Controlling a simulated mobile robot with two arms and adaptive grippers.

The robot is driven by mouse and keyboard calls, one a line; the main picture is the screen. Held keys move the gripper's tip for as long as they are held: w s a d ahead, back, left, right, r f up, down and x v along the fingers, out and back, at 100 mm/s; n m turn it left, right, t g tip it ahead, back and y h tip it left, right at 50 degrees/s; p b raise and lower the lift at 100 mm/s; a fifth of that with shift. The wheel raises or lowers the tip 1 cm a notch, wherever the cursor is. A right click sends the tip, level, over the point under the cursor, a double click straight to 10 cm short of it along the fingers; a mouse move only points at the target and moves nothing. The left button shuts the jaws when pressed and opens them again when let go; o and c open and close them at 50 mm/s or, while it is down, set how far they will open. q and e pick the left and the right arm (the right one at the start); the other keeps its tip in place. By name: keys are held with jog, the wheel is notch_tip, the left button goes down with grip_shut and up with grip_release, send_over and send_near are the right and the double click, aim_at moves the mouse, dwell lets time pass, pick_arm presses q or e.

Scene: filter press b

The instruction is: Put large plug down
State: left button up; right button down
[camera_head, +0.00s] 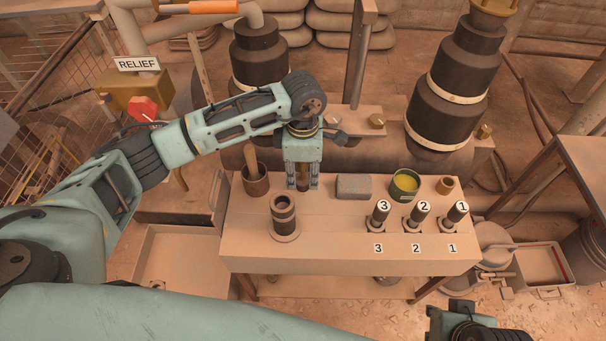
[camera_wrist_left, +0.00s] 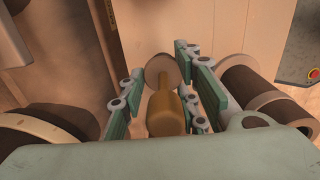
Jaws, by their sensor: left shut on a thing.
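My left gripper (camera_head: 303,186) points down over the back of the bench, between a dark cup and a grey block. It is shut on a brass-brown plug (camera_head: 303,176).
A stepped dark socket (camera_head: 284,213) stands front left of the gripper, and the cup (camera_head: 256,181) with a wooden handle is left. The grey block (camera_head: 354,187), a green tin (camera_head: 404,184) and a brass ring (camera_head: 445,185) stand right. Numbered fittings (camera_head: 416,217) are at front right.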

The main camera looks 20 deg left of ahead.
pick_arm(q)
jog(key=shift+f, duration=0.45)
pick_arm(e)
jog(key=shift+r, duration=0.1)
pick_arm(q)
jog(key=shift+f, duration=0.15)
jog(key=o, duration=1.2)
pick_arm(e)
jog(key=shift+s, duration=0.1)
pick_arm(q)
jog(key=shift+r, duration=0.55)
notch_tip(320, 180, up, 11)
jog(key=shift+r+p, duration=0.15)
jog(key=shift+p, duration=0.8)
pick_arm(e)
jog(key=x, duration=0.6)
jog(key=shift+s+a, duration=0.1)
jog(key=shift+s, duration=0.1)
